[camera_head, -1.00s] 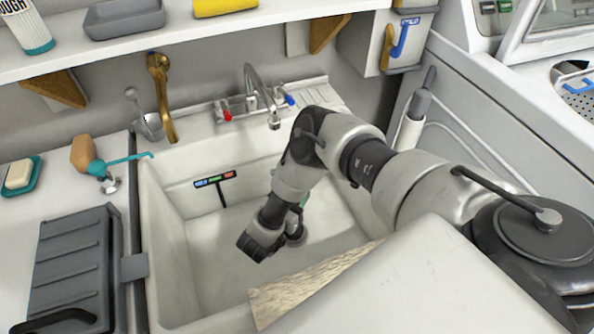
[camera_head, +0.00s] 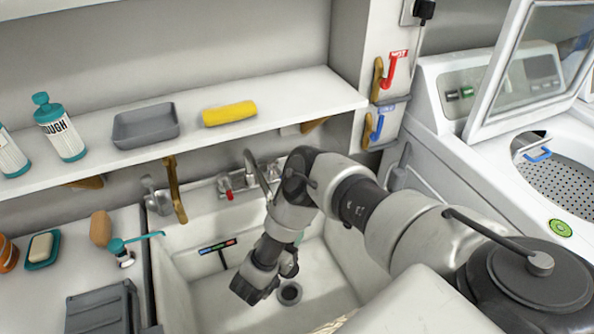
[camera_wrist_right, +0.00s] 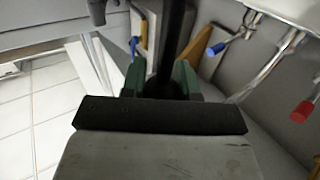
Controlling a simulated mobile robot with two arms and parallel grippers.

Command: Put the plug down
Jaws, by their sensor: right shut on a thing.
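In the right wrist view, the green fingers of my right gripper (camera_wrist_right: 160,80) are shut on a dark thing with a black rod (camera_wrist_right: 176,35) rising from between them. I take this to be the plug, but its full shape is hidden. In the head view my right arm reaches into the white sink (camera_head: 185,300); its wrist hides most of the gripper and what it holds. A round drain (camera_head: 289,293) shows in the sink floor, just right of the wrist. My left gripper is out of view.
A black T-shaped piece with coloured labels (camera_head: 217,246) shows at the sink's back wall. A tap (camera_head: 256,175) stands behind the sink. A shelf (camera_head: 300,95) above holds a grey tray (camera_head: 145,125) and a yellow roll (camera_head: 229,113). A washer (camera_head: 435,150) is at right.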

